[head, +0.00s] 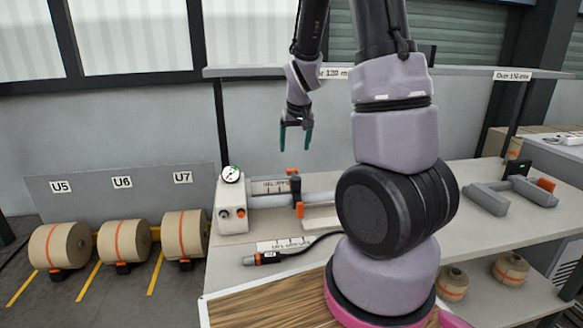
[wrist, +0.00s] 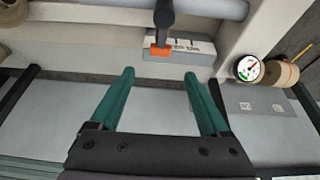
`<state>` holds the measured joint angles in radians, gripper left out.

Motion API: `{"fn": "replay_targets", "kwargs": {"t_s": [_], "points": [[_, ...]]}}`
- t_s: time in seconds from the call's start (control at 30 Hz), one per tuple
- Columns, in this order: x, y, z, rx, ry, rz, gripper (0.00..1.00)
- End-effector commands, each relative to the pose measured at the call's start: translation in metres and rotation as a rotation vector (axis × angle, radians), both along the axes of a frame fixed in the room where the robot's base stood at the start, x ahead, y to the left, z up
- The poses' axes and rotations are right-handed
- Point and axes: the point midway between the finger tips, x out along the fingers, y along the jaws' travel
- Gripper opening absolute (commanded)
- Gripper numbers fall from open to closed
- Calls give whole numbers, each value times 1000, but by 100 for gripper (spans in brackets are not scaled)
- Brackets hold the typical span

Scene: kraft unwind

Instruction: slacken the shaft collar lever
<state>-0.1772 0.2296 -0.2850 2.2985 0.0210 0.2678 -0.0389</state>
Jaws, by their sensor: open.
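The shaft collar lever is a dark arm with an orange tip (head: 292,172) behind the pale horizontal shaft (head: 319,184). In the wrist view the lever (wrist: 162,48) extends from the shaft (wrist: 205,8) toward my gripper, its orange tip in front of a pale labelled block. The dark collar (head: 296,188) sits around the shaft. My gripper (head: 296,140) hangs above and behind the shaft with its teal fingers pointing down. In the wrist view my gripper (wrist: 159,75) is open and empty, and the orange tip shows beyond the gap between its fingertips, apparently touching neither.
A white unit (head: 232,210) with a gauge (head: 230,174) stands at the shaft's left end. Another orange piece (head: 300,210) sits in front of the shaft. A dark cabled tool (head: 268,258) lies on the bench.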

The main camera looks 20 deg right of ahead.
Motion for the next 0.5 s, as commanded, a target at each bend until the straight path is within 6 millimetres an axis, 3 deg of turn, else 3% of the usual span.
{"fn": "replay_targets", "kwargs": {"t_s": [0.5], "points": [[31, -7, -80, 2, 4, -3, 80]]}}
